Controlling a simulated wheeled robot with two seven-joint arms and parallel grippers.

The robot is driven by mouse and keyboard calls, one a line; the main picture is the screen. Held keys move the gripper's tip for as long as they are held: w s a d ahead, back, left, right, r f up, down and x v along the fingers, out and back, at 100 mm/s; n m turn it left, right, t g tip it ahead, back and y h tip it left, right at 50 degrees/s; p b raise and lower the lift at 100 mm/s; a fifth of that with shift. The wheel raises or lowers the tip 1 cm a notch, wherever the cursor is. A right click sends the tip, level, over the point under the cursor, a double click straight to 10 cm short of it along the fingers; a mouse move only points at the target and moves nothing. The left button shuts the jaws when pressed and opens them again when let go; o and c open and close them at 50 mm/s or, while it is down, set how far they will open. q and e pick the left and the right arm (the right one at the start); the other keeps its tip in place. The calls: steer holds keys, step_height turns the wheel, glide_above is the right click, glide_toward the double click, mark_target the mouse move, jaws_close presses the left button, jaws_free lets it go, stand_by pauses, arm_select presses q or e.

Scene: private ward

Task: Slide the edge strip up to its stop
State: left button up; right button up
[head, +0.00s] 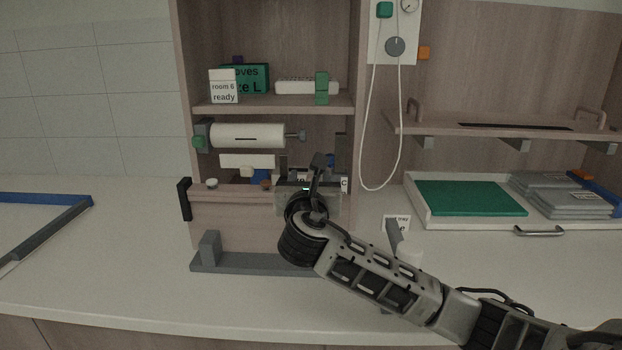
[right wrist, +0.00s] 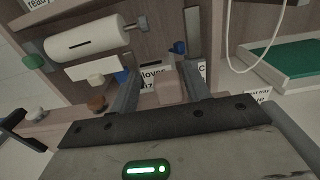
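No part is marked as the edge strip, so I cannot tell for sure which it is. A long wooden board (head: 235,213) stands across the front of the shelf unit, with a black handle-like piece (head: 185,199) at its left end. A grey bar (head: 235,263) with an upright grey block (head: 209,246) lies at its foot. My right gripper (head: 303,183) is over the right part of the board and hides it. In the right wrist view its two fingers (right wrist: 163,75) are apart, with a wooden piece (right wrist: 172,92) showing between them. My left gripper is out of view.
A paper roll (head: 247,136) hangs in the shelf unit under boxes (head: 245,79). A white tray (head: 540,222) with a green pad stands right. A hose (head: 367,125) hangs above the counter. A blue and grey frame (head: 45,230) lies left.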

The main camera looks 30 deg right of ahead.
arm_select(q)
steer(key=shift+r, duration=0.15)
arm_select(e)
steer(key=shift+d, duration=0.1)
steer(key=shift+s, duration=0.25)
arm_select(q)
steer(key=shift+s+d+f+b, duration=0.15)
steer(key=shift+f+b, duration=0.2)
steer(key=shift+b, duration=0.1)
arm_select(e)
steer(key=v, duration=1.5)
steer(key=shift+s+a, duration=0.2)
steer(key=shift+a, duration=0.1)
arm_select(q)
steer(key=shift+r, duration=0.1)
